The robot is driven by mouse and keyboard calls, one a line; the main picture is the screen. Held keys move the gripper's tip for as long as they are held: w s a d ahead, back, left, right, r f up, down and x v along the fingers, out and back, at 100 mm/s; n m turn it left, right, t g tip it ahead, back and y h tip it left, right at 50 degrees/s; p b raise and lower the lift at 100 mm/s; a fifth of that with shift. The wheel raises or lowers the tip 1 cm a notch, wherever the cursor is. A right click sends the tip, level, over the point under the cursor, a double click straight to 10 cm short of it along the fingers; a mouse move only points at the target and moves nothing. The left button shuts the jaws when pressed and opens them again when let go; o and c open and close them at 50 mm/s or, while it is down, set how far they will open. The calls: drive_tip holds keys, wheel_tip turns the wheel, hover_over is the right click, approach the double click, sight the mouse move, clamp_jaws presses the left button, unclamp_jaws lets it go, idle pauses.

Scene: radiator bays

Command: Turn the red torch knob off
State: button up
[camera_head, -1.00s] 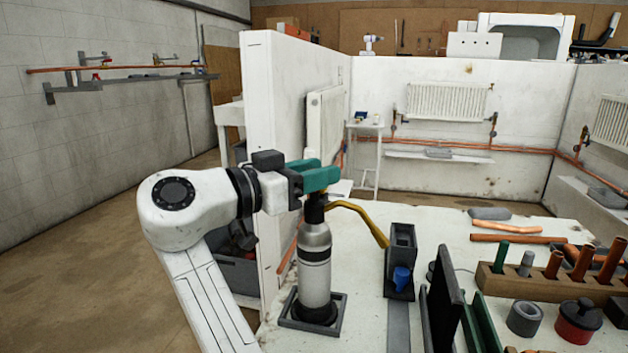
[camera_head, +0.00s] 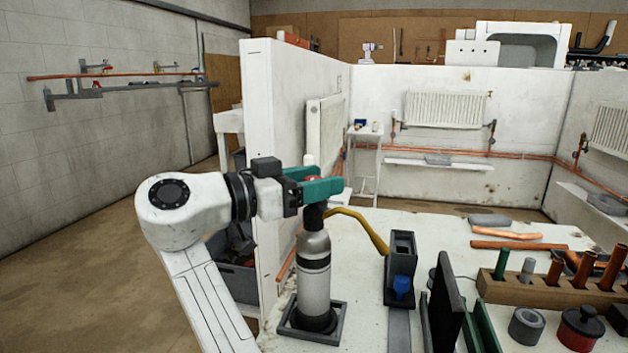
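The torch (camera_head: 314,270) stands upright in a grey square holder on the workbench, with a silver cylinder and a dark neck. Its yellow-brown nozzle (camera_head: 362,226) curves out to the right. A small part of the red knob (camera_head: 314,178) shows at the top of the torch, between the teal fingers of my gripper (camera_head: 318,182). The fingers lie one on each side of the knob. The near finger hides most of the knob, and I cannot tell whether the fingers touch it.
A dark grey stand with a blue piece (camera_head: 402,285) is right of the torch. A wooden block (camera_head: 540,290) with copper pipes, a red pot (camera_head: 580,328) and loose pipes fill the bench's right. A white partition wall (camera_head: 268,130) rises close behind my gripper.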

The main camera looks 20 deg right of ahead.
drive_tip(key=shift+a, duration=0.15)
drive_tip(key=s+a, duration=0.1)
drive_tip(key=a, duration=0.9)
drive_tip(key=shift+s+a, duration=0.2)
drive_tip(key=shift+s, duration=0.15)
